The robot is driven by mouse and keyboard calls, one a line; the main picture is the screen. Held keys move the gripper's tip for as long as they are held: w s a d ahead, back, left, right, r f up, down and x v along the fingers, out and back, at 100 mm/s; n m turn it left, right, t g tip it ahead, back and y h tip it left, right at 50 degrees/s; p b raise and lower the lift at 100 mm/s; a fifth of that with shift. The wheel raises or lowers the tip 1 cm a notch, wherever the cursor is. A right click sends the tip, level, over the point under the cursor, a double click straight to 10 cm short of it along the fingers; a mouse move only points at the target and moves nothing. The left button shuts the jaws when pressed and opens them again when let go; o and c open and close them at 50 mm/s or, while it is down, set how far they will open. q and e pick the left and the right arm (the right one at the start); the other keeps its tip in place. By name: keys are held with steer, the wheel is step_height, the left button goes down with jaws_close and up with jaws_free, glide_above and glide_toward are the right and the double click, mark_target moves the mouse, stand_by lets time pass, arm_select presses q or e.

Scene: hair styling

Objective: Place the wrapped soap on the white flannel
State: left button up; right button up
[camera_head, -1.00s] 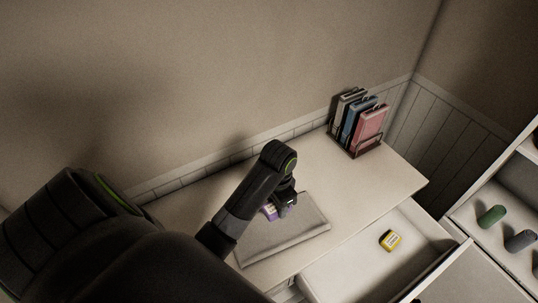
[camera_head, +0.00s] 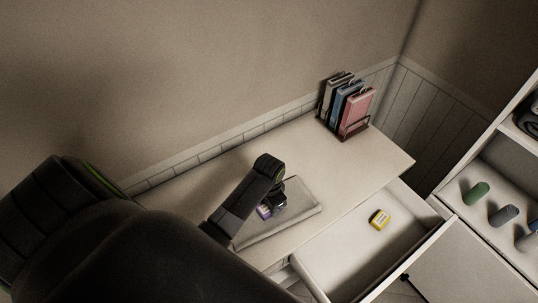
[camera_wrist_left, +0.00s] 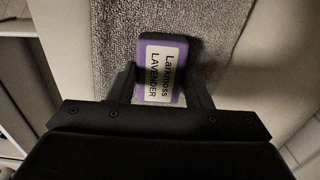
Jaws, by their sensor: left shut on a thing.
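The wrapped soap is a purple bar (camera_wrist_left: 161,70) with a white label reading "Larkmoss LAVENDER". My left gripper (camera_wrist_left: 160,88) is shut on it, one finger on each side, over the flannel. The soap (camera_head: 264,211) also shows in the head view, partly hidden by my gripper (camera_head: 274,207). The flannel (camera_head: 304,204) is a pale grey-white folded cloth on the desk top; in the left wrist view its looped weave (camera_wrist_left: 112,28) lies behind the soap. I cannot tell whether the soap touches the cloth. My right gripper is not in view.
A drawer (camera_head: 345,255) stands open below the desk front, with a yellow bar (camera_head: 380,219) inside. A rack of books (camera_head: 346,106) stands at the desk's far right corner. A shelf at right holds rolled cloths (camera_head: 476,194). The desk top (camera_head: 345,165) between flannel and rack is clear.

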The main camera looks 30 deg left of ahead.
arm_select(q)
steer(key=shift+s+f, duration=0.15)
steer(key=shift+f, duration=0.1)
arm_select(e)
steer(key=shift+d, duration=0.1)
arm_select(q)
steer(key=shift+f, duration=0.1)
steer(key=shift+s+d+f, duration=0.1)
steer(key=shift+s+f, duration=0.1)
steer(key=shift+f, duration=0.25)
steer(key=c, duration=0.4)
steer(key=shift+s, duration=0.1)
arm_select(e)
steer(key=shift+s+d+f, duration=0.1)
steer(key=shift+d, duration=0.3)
arm_select(q)
steer(key=o, duration=1.1)
steer(key=shift+f, duration=0.1)
steer(key=o, duration=0.3)
